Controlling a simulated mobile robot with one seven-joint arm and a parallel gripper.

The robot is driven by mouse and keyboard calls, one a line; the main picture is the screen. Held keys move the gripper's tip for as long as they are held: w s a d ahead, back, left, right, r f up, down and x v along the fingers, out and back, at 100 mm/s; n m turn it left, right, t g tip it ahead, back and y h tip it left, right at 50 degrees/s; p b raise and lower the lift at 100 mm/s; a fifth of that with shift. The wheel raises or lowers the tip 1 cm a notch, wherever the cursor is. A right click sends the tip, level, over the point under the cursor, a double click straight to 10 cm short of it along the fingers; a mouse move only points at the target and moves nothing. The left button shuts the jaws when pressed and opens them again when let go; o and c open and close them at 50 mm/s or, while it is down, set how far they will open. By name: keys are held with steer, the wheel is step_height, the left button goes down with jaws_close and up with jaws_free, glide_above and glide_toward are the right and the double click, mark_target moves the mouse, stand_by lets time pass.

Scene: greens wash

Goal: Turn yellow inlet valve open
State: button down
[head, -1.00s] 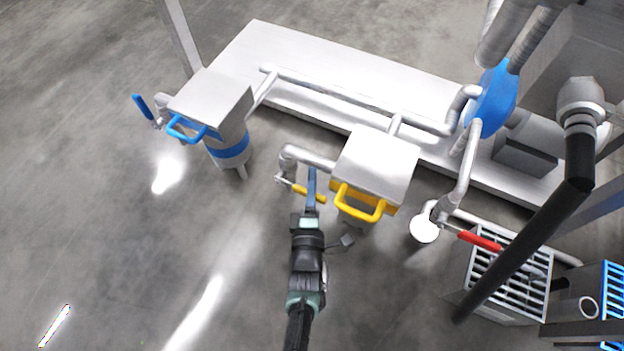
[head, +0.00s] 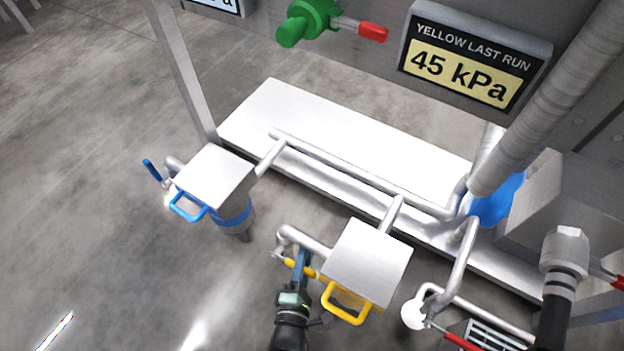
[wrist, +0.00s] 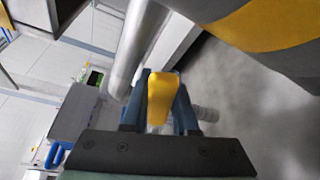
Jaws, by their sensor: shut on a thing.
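The yellow inlet valve's lever (head: 289,263) sits below the bent end of the grey inlet pipe, left of the yellow-banded canister (head: 368,262). In the head view the lever runs roughly along the pipe, sloping slightly down to the right. My gripper (head: 301,262) reaches up from below and is shut on the lever. In the wrist view the yellow lever (wrist: 160,96) stands between the two blue fingers (wrist: 160,108). The fingers hide part of the lever in the head view.
A blue-banded canister (head: 214,178) with a blue lever (head: 152,170) stands at left. A red-handled valve (head: 455,340) is at lower right. A sign (head: 470,62) reads "YELLOW LAST RUN 45 kPa". A green valve (head: 308,20) is at the top. The floor at left is clear.

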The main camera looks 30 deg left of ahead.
steer(key=shift+r, duration=0.1)
steer(key=c, duration=0.7)
jaws_free()
steer(key=shift+c, duration=0.2)
steer(key=shift+o, duration=0.3)
steer(key=shift+r, duration=0.1)
steer(key=shift+s, duration=0.1)
